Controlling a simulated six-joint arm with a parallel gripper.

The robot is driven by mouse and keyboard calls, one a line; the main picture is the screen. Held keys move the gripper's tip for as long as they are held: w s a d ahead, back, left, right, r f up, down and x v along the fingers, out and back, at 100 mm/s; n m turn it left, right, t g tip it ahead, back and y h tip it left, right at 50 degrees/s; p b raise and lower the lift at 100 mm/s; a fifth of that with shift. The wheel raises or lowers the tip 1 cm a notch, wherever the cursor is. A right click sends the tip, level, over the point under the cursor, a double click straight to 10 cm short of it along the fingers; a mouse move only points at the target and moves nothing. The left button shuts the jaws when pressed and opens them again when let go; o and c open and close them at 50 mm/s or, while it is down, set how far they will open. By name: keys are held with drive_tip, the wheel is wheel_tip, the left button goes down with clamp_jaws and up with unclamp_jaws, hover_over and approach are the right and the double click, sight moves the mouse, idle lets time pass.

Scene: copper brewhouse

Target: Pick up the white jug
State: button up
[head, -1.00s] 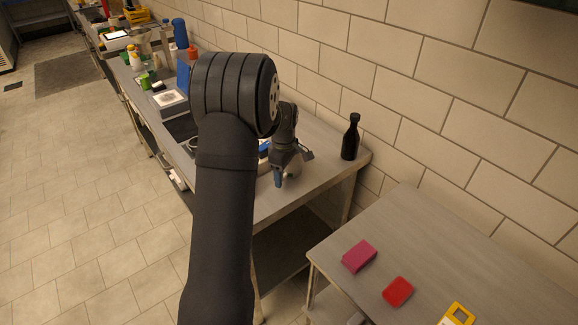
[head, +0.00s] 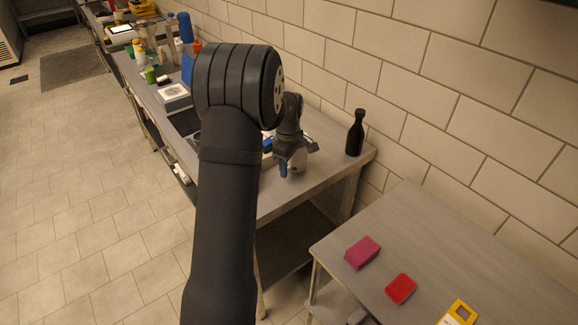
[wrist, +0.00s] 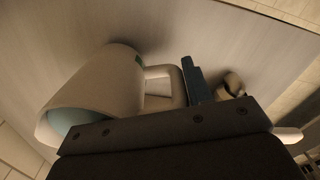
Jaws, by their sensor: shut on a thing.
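The white jug (wrist: 95,92) fills the left of the wrist view, with a teal inside showing at its mouth and its handle (wrist: 165,88) toward the picture's middle. One dark blue finger of my gripper (wrist: 196,80) is right beside the handle; the other finger is hidden there. I cannot tell whether the jug is clear of the tabletop.
A dark bottle (head: 355,133) stands right of my gripper by the tiled wall. The long table (head: 272,200) carries several items farther back. A lower table (head: 420,250) at the front right holds a magenta block (head: 362,252), a red block (head: 400,288) and a yellow item (head: 460,312).

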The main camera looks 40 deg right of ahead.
wheel_tip(320, 180, up, 3)
drive_tip(key=shift+r, duration=0.1)
drive_tip(key=s+d+r, duration=0.2)
drive_tip(key=s+r, duration=0.4)
drive_tip(key=s, duration=0.5)
drive_tip(key=shift+s+d+r, duration=0.15)
drive_tip(key=shift+d+r, duration=0.15)
drive_tip(key=shift+d, duration=0.05)
